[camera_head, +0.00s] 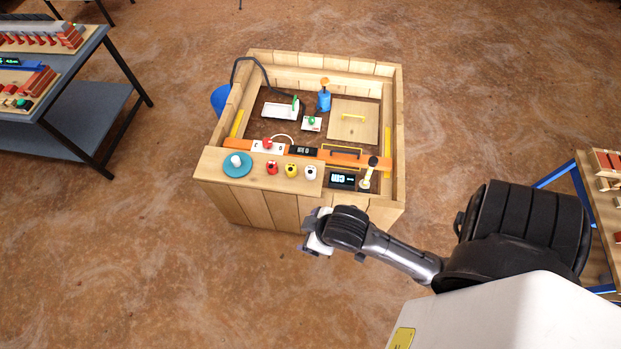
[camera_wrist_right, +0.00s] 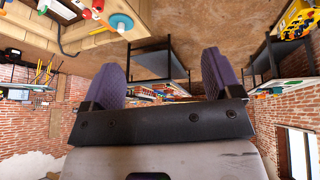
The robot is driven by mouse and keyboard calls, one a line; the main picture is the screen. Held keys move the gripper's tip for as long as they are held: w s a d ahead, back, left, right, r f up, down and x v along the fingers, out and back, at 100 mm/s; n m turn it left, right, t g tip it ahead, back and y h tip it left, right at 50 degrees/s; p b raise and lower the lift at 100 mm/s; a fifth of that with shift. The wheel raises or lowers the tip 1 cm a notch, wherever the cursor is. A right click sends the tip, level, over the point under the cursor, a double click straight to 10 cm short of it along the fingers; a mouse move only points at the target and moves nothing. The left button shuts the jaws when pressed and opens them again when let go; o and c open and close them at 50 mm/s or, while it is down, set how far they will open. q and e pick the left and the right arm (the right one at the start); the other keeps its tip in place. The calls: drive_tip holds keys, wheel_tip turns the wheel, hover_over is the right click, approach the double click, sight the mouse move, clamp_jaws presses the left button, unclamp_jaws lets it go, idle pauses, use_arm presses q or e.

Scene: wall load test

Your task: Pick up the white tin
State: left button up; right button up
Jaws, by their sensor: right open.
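The white tin (camera_head: 311,172) stands on the front wooden ledge of the wooden box, at the right end of a short row. A red tin (camera_head: 272,168) and a yellow tin (camera_head: 291,171) stand to its left. My right gripper (camera_head: 315,232) is in front of the box, below and apart from the white tin in the head view. In the right wrist view, my right gripper (camera_wrist_right: 163,75) has its two purple fingers wide apart with nothing between them. I cannot make out the white tin in that view. My left gripper is not in view.
A teal disc (camera_head: 238,170) with a white piece on it lies left of the tins. Behind them is an orange bar (camera_head: 235,145). Tables stand at both sides, with open floor between.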

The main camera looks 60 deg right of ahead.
drive_tip(key=w+d+f+n+t+h+b, duration=0.1)
drive_tip(key=w+d+f+t+b, duration=0.2)
drive_tip(key=w+b, duration=0.5)
drive_tip(key=w+d+f+n+h+b, duration=0.1)
drive_tip(key=w+d+f+b, duration=0.35)
drive_tip(key=w+b, duration=0.4)
drive_tip(key=w+d+f+n+t+h+b, duration=0.1)
drive_tip(key=w+d+f+t+h+b, duration=0.2)
drive_tip(key=w+b, duration=0.5)
drive_tip(key=w+d+f+g+b, duration=0.3)
drive_tip(key=d+f+b, duration=0.5)
drive_tip(key=d+b, duration=0.45)
drive_tip(key=m+g+y+b, duration=0.2)
drive_tip(key=m+g+y, duration=0.35)
drive_tip(key=g, duration=0.25)
hover_over(311, 171)
wheel_tip(311, 171, down, 13)
drive_tip(key=shift+m+h, duration=0.35)
wheel_tip(311, 171, down, 7)
drive_tip(key=b, duration=0.2)
drive_tip(key=shift+w+d+r+b, duration=0.1)
drive_tip(key=shift+d+r+b, duration=0.1)
drive_tip(key=shift+b, duration=0.2)
drive_tip(key=shift+f+b, duration=0.3)
drive_tip(key=shift+f, duration=0.55)
wheel_tip(311, 171, down, 4)
drive_tip(key=b, duration=0.3)
drive_tip(key=shift+a+f, duration=0.1)
drive_tip(key=shift+f, duration=0.5)
